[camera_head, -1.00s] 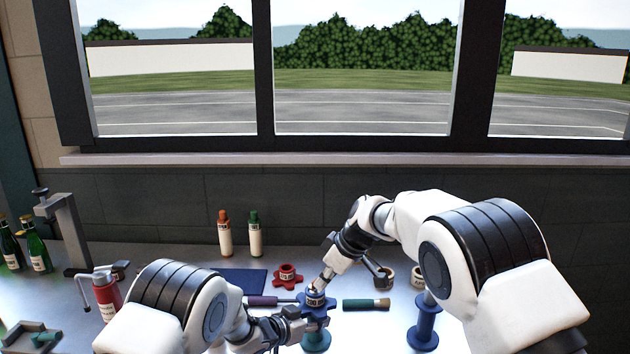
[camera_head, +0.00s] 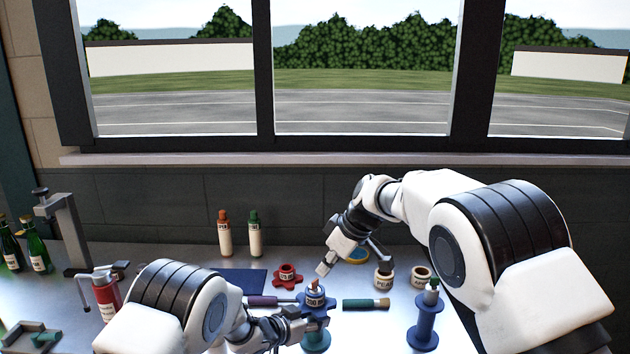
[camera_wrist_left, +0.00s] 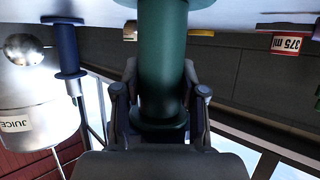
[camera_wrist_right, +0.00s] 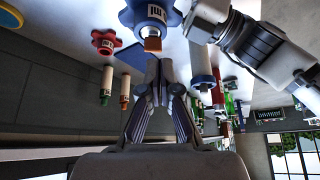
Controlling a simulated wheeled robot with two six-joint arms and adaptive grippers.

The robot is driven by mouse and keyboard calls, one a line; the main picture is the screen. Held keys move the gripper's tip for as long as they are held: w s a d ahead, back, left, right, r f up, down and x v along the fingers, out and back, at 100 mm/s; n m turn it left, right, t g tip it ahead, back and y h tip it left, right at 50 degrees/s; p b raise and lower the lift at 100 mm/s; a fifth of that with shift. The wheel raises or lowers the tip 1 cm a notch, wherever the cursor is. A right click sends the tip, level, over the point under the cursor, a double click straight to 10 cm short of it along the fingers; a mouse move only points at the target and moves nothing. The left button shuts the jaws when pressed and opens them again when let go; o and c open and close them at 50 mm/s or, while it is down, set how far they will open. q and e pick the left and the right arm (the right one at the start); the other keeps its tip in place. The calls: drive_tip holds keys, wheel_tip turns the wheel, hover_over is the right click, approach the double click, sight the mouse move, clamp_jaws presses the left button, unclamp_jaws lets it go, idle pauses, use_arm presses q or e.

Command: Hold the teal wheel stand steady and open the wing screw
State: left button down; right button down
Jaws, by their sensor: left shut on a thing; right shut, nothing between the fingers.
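The teal wheel stand (camera_head: 316,343) stands upright at the front middle of the bench, with a blue star-shaped wheel (camera_head: 303,303) and a labelled collar on top. A small copper-orange piece, apparently the wing screw (camera_head: 314,284), sticks up from its top; it shows in the right wrist view (camera_wrist_right: 152,44). My left gripper (camera_head: 306,326) is shut around the stand's column, which fills the jaws in the left wrist view (camera_wrist_left: 163,60). My right gripper (camera_head: 322,268) is shut and empty, its tips just above the orange piece with a small gap.
A red wheel (camera_head: 288,277) and a purple-handled tool (camera_head: 264,301) lie to the left; a green-handled tool (camera_head: 362,304) lies to the right. A blue stand (camera_head: 425,325) is farther right. Labelled pots (camera_head: 384,279) and two bottles (camera_head: 255,235) stand behind.

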drive_tip(key=shift+r, duration=0.85)
use_arm(q)
drive_tip(key=c, duration=0.6)
unclamp_jaws()
